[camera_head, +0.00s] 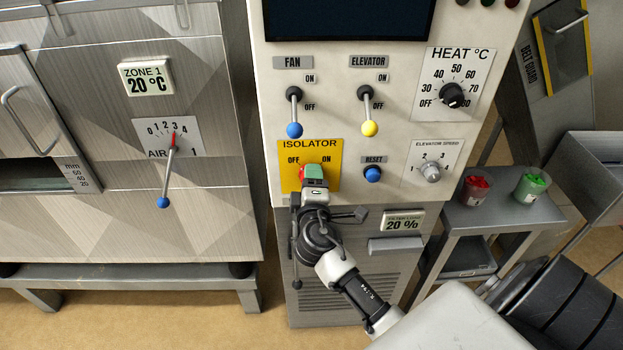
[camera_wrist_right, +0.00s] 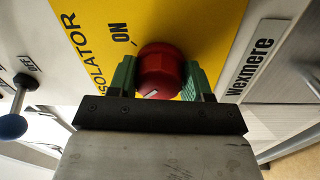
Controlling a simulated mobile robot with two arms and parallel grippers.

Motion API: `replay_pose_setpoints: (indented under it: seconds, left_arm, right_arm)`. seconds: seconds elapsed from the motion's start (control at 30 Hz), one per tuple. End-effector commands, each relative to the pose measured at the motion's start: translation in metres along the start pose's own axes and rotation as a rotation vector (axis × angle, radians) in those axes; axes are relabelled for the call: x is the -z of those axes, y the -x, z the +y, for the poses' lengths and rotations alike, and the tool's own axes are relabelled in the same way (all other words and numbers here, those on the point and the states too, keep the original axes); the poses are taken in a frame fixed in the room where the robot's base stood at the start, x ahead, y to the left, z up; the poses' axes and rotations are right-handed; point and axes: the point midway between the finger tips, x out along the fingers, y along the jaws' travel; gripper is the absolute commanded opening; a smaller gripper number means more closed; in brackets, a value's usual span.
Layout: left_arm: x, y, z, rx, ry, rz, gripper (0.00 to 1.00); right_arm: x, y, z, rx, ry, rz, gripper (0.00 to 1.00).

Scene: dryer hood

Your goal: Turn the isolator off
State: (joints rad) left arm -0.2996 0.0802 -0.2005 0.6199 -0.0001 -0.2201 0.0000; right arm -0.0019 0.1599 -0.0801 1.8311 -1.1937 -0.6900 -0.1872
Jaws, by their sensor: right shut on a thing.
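The isolator is a red knob (camera_head: 304,171) on a yellow plate (camera_head: 328,155) marked OFF at left and ON at right, on the front of the control cabinet. My right gripper (camera_head: 314,174) covers most of the knob in the head view. In the right wrist view the red knob (camera_wrist_right: 160,70) sits between the two green fingertips of my right gripper (camera_wrist_right: 161,80), one on each side, and they are shut on it. A short white mark shows on the knob's near face; which label it points to I cannot tell. My left gripper is not in view.
Above the plate are the FAN lever (camera_head: 294,112) and ELEVATOR lever (camera_head: 368,112). The blue RESET button (camera_head: 373,174) and ELEVATOR SPEED knob (camera_head: 432,172) are to the right. A grey side table (camera_head: 500,217) holds red and green tubs.

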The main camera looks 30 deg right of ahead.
Motion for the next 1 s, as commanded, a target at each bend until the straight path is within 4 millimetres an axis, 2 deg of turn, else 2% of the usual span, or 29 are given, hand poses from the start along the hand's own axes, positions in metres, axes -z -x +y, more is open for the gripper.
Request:
replay_pose_setpoints:
  seconds: [0.57,0.6,0.73,0.77,1.0]
  left_arm:
    - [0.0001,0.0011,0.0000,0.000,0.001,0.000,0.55]
    - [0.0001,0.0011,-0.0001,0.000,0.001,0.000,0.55]
    - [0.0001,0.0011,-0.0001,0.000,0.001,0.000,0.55]
    - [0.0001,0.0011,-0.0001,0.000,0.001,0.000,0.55]
    - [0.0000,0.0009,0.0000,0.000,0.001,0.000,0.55]
  right_arm:
    - [0.0001,0.0002,-0.0006,0.000,0.037,0.003,0.26]
    - [0.0001,0.0002,-0.0006,0.000,0.036,0.003,0.52]
    - [0.0001,0.0002,-0.0005,0.001,0.035,0.003,0.72]
    - [0.0001,0.0002,-0.0005,0.001,0.035,0.003,0.75]
    - [0.0001,0.0005,-0.0004,0.000,0.033,0.003,0.75]
